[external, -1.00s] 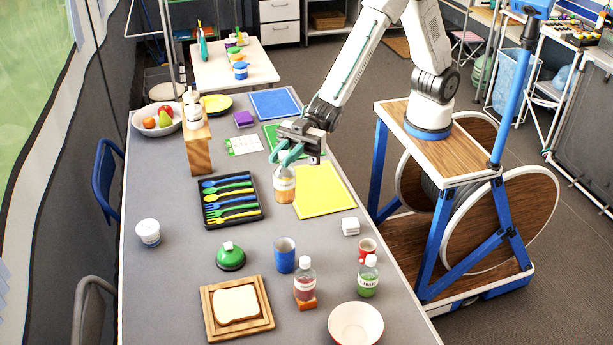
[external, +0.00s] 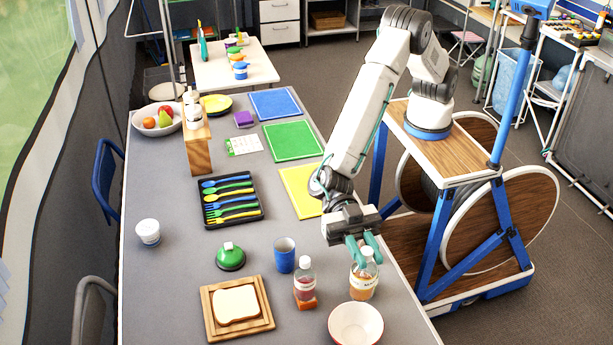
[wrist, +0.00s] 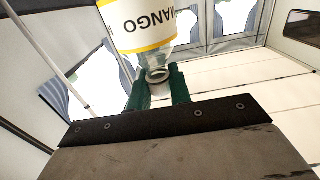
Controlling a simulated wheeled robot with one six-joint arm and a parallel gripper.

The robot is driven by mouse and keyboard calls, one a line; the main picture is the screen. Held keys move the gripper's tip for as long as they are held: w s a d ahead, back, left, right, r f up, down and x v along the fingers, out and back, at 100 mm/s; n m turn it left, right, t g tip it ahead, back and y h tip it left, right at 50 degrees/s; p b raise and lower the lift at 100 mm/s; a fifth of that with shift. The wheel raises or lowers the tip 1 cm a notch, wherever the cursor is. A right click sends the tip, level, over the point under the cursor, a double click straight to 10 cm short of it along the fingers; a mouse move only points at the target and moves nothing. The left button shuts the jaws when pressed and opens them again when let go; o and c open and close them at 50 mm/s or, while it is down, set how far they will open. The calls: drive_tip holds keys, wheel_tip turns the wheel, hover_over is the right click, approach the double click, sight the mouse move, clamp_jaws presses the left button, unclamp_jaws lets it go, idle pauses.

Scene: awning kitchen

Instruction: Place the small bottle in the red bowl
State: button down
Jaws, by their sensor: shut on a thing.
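My gripper (external: 364,252) is shut on a clear small bottle (external: 363,284) with orange contents and a white label. In the wrist view the label reads "MANGO" on the bottle (wrist: 143,24), and the green fingers of my gripper (wrist: 158,88) close around its neck. The bottle looks roughly upright in the external view. The red bowl (external: 356,328), pale inside with a red rim, sits at the table's near right edge. In the picture the bottle is just above the bowl's far rim; its exact height is unclear.
A bottle with red contents (external: 305,277) stands on an orange block left of the bowl. A blue cup (external: 285,255), green domed item (external: 230,257) and bread board (external: 237,307) lie farther left. The green-filled bottle, red cup and white block are hidden behind my gripper or its load.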

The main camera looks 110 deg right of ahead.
wheel_tip(320, 180, down, 17)
idle(0.5)
drive_tip(key=shift+f, duration=0.1)
drive_tip(key=c, duration=1.3)
unclamp_jaws()
drive_tip(key=d, duration=1.2)
